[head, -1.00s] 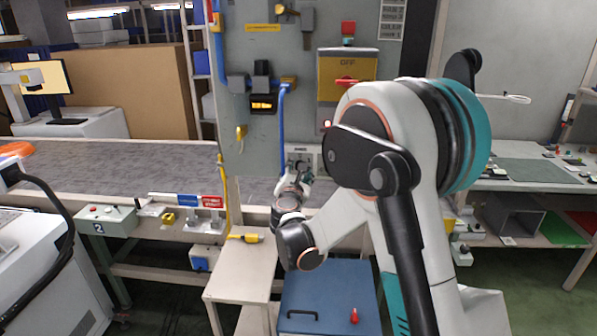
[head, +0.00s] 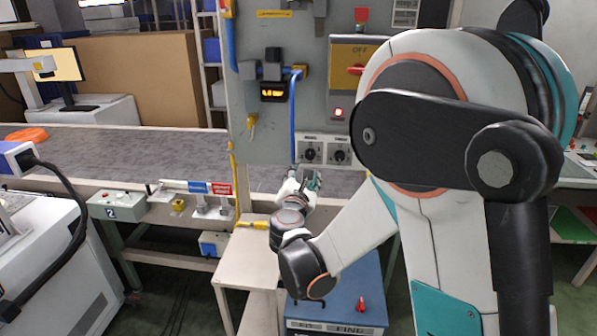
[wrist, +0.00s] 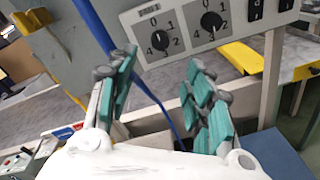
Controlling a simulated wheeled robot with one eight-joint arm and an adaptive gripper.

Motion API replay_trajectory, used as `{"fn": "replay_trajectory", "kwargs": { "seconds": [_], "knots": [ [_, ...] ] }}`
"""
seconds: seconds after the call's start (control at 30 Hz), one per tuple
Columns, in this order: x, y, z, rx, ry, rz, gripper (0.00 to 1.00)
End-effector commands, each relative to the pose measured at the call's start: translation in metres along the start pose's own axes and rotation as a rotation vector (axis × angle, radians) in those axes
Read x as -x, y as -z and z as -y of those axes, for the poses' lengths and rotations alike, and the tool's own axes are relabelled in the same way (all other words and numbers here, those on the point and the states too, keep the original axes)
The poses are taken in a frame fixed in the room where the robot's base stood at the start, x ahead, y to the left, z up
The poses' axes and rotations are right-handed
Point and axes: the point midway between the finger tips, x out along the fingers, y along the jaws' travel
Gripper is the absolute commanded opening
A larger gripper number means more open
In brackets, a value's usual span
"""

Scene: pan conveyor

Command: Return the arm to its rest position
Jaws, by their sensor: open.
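My arm fills the right side of the head view, with its forearm reaching down and left. My gripper (head: 314,183) is small in the head view, in front of the lower edge of the grey control panel (head: 300,75). In the wrist view my gripper (wrist: 160,100) has its green-padded fingers spread apart with nothing between them. Two numbered rotary knobs (wrist: 212,22) on the panel show above the fingers, apart from them. In the head view the knobs (head: 339,156) are just above my gripper.
A conveyor (head: 110,150) runs behind on the left. A small table (head: 245,262) and a blue box (head: 345,300) stand below my gripper. A blue cable (head: 293,115) hangs down the panel.

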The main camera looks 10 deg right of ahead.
Motion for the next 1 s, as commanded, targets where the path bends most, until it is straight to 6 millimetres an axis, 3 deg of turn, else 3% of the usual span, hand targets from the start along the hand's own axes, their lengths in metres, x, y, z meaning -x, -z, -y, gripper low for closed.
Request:
{"fn": "replay_trajectory", "kwargs": {
  "seconds": [0.23,0.47,0.7,1.0],
  "knots": [
    [0.015,-0.033,0.021,-0.223,0.094,-0.037,0.47],
    [0.055,-0.072,0.06,-0.638,0.278,-0.086,0.47],
    [0.114,-0.093,0.099,-1.063,0.486,-0.111,0.47],
    [0.205,-0.093,0.135,-1.576,0.771,-0.108,0.47]
  ]
}}
